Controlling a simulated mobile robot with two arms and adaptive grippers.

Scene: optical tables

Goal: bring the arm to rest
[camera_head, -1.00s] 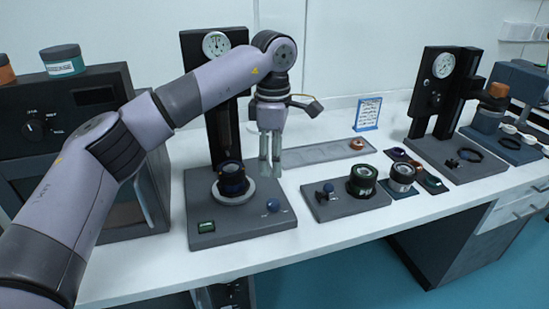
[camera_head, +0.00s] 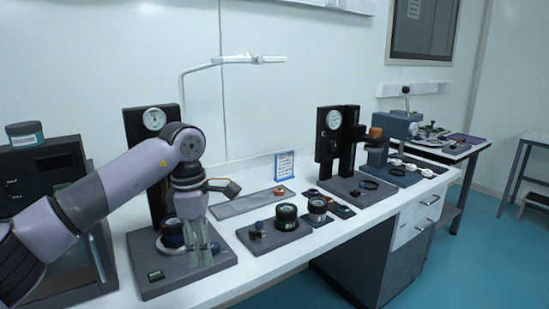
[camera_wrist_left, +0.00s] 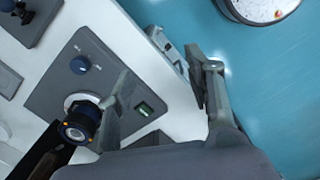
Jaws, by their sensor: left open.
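My left arm comes in from the left in the head view. Its gripper (camera_head: 200,240) points down over the right part of the grey base plate (camera_head: 160,285) of the left gauge stand. The jaws are open and hold nothing. In the left wrist view the fingers (camera_wrist_left: 165,95) are spread apart, with the table's front edge and blue floor between and beyond them. A dark cylinder with a lens (camera_wrist_left: 78,128) stands on the plate beside one finger. My right gripper does not show.
A grey block with a dark ring-topped jar (camera_head: 286,216) sits to the right of the plate. A second gauge stand (camera_head: 328,150) is farther right. A dark oven-like box (camera_head: 50,190) stands at left. A white lamp arm (camera_head: 225,62) rises behind.

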